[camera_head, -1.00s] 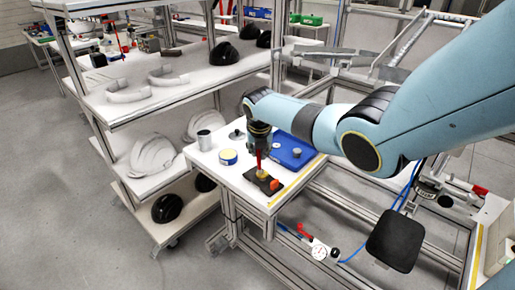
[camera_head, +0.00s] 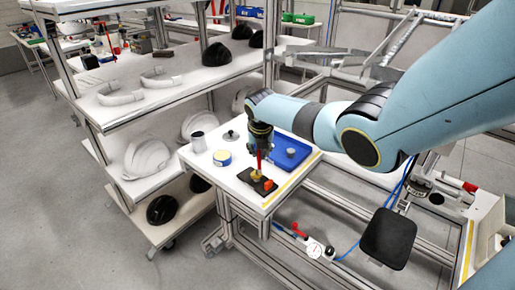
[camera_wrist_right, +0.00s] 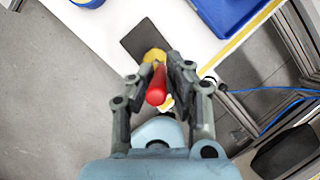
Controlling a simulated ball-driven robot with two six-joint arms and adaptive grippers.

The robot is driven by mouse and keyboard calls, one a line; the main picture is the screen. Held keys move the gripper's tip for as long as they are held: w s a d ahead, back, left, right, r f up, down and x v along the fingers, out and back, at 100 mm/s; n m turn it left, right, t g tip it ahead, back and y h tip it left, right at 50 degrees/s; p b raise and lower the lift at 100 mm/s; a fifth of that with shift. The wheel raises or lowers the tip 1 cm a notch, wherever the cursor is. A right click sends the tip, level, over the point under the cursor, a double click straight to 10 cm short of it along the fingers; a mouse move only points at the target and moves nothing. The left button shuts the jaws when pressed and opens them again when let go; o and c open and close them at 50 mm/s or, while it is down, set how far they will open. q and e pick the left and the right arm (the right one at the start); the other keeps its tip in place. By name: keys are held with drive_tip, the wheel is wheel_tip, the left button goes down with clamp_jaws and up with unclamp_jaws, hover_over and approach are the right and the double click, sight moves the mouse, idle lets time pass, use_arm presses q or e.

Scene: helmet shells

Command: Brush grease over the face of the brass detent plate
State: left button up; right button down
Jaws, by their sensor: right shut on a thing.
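The brass detent plate (camera_head: 256,176) is a small yellow piece on a dark pad (camera_head: 246,182) near the front corner of the white table. In the right wrist view the brass plate (camera_wrist_right: 154,55) shows just beyond the fingertips, partly covered. My right gripper (camera_head: 259,150) points down over the plate. It is shut on a brush with a red handle (camera_wrist_right: 156,94), which also shows in the head view (camera_head: 259,161). The brush's lower end is at or just above the brass; I cannot tell if it touches. My left gripper is not in view.
On the white table (camera_head: 225,178) stand a yellow-and-blue tin (camera_head: 222,158), a grey cup (camera_head: 199,142), a dark lid-like piece (camera_head: 231,136) and a blue tray (camera_head: 297,148). An orange-red knob (camera_head: 269,185) sits beside the plate. A shelf with helmet shells (camera_head: 148,158) stands left.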

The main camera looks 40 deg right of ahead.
drive_tip(key=shift+r, duration=3.5)
drive_tip(key=shift+f, duration=0.1)
drive_tip(key=shift+w+a+f+b, duration=0.2)
drive_tip(key=shift+f+b, duration=0.2)
drive_tip(key=shift+f, duration=0.25)
drive_tip(key=shift+w+a+f+b, duration=0.1)
drive_tip(key=shift+a+f+b, duration=0.25)
drive_tip(key=shift+f, duration=0.3)
drive_tip(key=shift+w+a+f+b, duration=0.1)
drive_tip(key=shift+w+f+b, duration=0.05)
drive_tip(key=shift+f+b, duration=0.4)
drive_tip(key=shift+f+b, duration=1)
drive_tip(key=shift+f, duration=0.6)
drive_tip(key=shift+s, duration=0.1)
